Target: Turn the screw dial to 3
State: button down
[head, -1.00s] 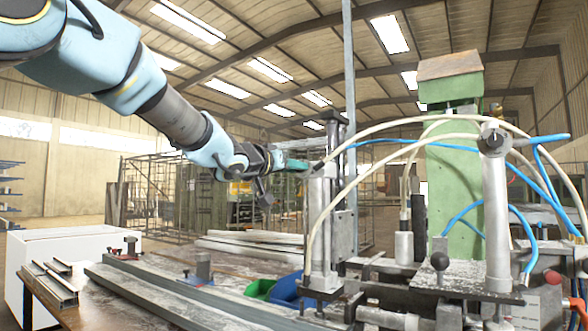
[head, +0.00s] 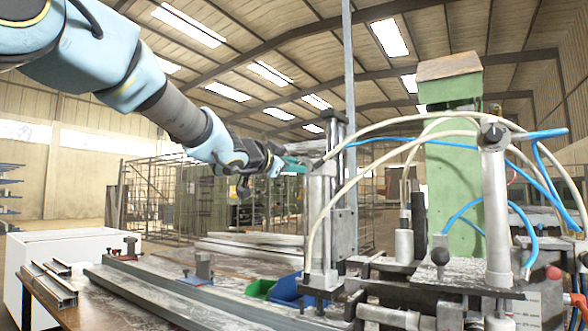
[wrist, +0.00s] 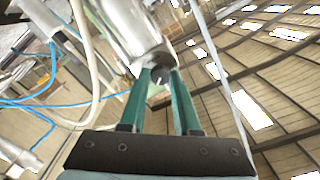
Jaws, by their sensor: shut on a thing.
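My gripper (head: 298,165) reaches in from the left at the top of the left upright metal cylinder (head: 321,190). In the wrist view, its two teal fingers (wrist: 160,98) are closed around a small dark screw dial (wrist: 158,75) at the cylinder's end (wrist: 133,35). A pale pointer line shows on the dial between the fingertips. No numbers on it can be read. In the head view the fingers hide this dial. A similar dark dial (head: 494,134) with a pale mark tops the right cylinder (head: 497,210).
White hoses (head: 400,128) and blue hoses (head: 545,190) arch around both cylinders. A green machine column (head: 455,170) stands behind. Metal profiles (head: 170,295) and a blue bin (head: 295,289) lie on the bench at lower left. The space above the profiles is open.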

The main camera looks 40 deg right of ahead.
jog(key=shift+m, duration=1.1)
jog(key=shift+b, duration=0.3)
jog(key=c, duration=0.6)
grip_release()
jog(key=v, duration=1.1)
jog(key=shift+b, duration=0.4)
jog(key=shift+d, duration=0.1)
